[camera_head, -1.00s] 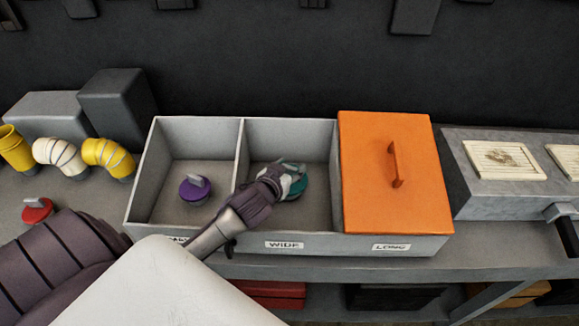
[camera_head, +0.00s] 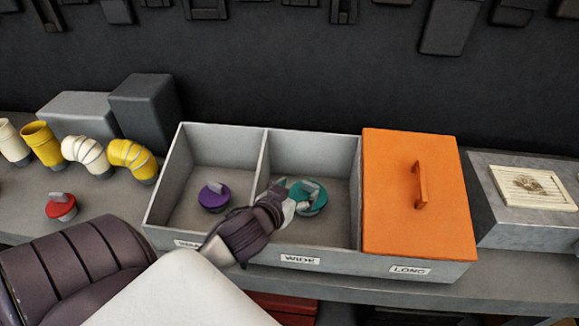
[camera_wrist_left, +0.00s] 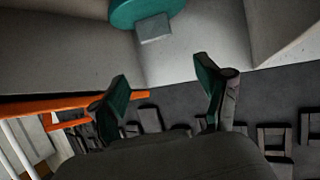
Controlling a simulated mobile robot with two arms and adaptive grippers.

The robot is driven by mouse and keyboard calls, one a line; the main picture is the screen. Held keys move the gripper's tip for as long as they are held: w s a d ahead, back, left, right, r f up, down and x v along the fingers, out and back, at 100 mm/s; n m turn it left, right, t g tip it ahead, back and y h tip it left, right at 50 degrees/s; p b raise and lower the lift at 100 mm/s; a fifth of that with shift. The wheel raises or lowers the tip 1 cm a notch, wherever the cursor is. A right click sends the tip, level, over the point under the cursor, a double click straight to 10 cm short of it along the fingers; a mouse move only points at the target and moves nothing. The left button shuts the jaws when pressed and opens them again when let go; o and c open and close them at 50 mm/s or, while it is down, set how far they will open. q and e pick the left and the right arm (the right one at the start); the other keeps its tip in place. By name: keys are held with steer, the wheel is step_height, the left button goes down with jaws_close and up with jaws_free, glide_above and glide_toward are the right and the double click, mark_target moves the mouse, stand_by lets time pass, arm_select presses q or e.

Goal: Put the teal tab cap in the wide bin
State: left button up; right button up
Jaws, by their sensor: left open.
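The teal tab cap (camera_head: 314,203) lies on the floor of the wide bin (camera_head: 312,155), the middle compartment marked WIDE. It also shows at the top of the left wrist view (camera_wrist_left: 140,13), with its grey tab. My left gripper (camera_head: 287,196) is inside the same compartment, just left of the cap in the head view. In the left wrist view its fingers (camera_wrist_left: 162,80) are spread with nothing between them, and the cap is apart from them. My right gripper is not in view.
A purple tab cap (camera_head: 214,197) lies in the left compartment. An orange lid (camera_head: 417,215) with a handle covers the LONG compartment. A red tab cap (camera_head: 61,210) and yellow and white elbows (camera_head: 130,157) are on the bench at left. Thin divider walls stand beside my gripper.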

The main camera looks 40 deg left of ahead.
arm_select(q)
steer(key=v, duration=0.3)
steer(key=shift+s+r, duration=0.2)
steer(key=shift+s, duration=0.1)
steer(key=shift+f, duration=0.1)
stand_by(0.3)
